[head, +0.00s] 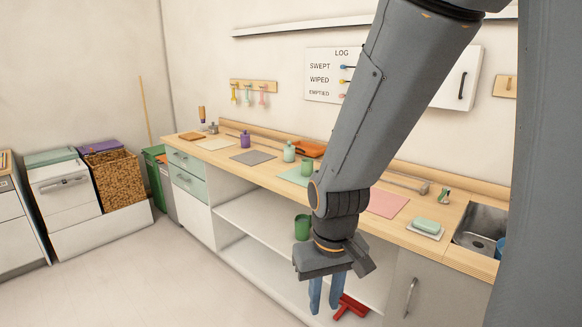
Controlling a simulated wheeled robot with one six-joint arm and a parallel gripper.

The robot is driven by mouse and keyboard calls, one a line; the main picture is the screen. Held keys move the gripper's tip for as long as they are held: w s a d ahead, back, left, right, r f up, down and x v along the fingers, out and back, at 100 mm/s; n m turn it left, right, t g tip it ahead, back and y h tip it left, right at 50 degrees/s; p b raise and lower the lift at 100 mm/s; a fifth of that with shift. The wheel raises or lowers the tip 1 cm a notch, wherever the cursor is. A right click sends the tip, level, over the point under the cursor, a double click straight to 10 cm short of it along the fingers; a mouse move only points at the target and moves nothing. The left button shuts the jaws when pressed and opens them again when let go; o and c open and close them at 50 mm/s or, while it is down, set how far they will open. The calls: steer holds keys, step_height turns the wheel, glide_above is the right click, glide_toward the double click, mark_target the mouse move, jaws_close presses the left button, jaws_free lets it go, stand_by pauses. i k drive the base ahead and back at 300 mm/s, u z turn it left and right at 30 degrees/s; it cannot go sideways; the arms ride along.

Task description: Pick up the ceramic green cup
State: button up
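A green cup (302,227) stands upright on the shelf under the counter, just left of my wrist. A second green item, cup-like (307,167), stands on the counter by the green mat (294,177), partly hidden by my arm. I cannot tell from the picture which one is ceramic. My gripper (325,303) points down in front of the open shelves, below and to the right of the shelf cup and apart from it. Its two blue fingers are spread with nothing between them.
The wooden counter (392,232) holds a grey mat, a pink mat (388,203), a green bottle, a purple bottle and a soap dish (425,229). A sink (480,228) is at right. A red object (350,306) lies low behind my fingers. The floor at left is clear.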

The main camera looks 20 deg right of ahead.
mark_target(307, 164)
steer(key=z, duration=0.15)
steer(key=i, duration=0.55)
steer(key=z, duration=0.7)
steer(key=k, duration=0.25)
steer(key=u, duration=1.4)
steer(key=i, duration=1.55)
steer(key=z, duration=1.2)
steer(key=i, duration=0.55)
steer(key=z, duration=0.5)
